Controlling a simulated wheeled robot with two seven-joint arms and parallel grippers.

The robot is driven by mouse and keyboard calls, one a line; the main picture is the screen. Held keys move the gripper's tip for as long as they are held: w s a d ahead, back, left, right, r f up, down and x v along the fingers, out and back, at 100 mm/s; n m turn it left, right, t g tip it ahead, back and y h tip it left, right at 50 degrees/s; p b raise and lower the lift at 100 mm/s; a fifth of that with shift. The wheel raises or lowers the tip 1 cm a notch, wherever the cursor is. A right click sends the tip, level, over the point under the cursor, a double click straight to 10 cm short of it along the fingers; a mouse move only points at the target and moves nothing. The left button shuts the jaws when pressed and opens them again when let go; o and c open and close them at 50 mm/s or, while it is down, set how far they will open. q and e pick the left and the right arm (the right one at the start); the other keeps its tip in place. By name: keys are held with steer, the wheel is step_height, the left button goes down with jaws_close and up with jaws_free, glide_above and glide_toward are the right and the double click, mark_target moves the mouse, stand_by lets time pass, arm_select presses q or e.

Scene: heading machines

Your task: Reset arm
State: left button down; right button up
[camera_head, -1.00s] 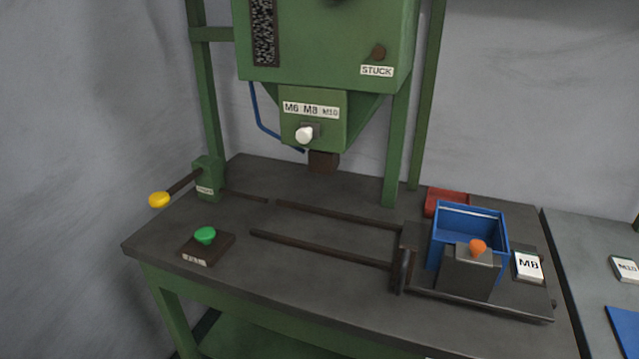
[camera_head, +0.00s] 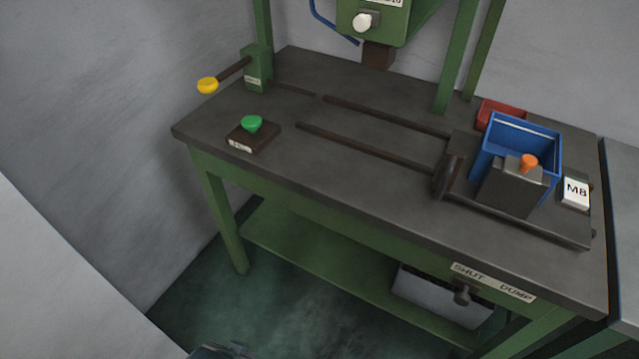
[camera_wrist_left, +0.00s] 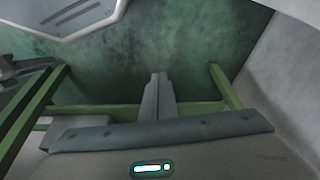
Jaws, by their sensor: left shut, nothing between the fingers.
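My left gripper (camera_wrist_left: 158,88) shows in the left wrist view, with its two fingers together and nothing between them. It points over the dark green floor (camera_wrist_left: 140,60), with green bench framing (camera_wrist_left: 110,108) close by in that picture. It touches nothing that I can see.
The workbench (camera_head: 350,170) holds a yellow-knobbed lever (camera_head: 208,85), a green button (camera_head: 252,124), a blue bin (camera_head: 520,140), an orange knob (camera_head: 528,162), an M8 block (camera_head: 576,192) and a red block (camera_head: 500,112). Below are a SHUT/DUMP knob (camera_head: 462,294) and a low shelf (camera_head: 330,258).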

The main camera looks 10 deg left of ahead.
arm_select(q)
step_height(320, 180, down, 24)
steer(key=s+d+t, duration=0.1)
steer(key=s+d, duration=0.1)
steer(key=shift+h, duration=0.4)
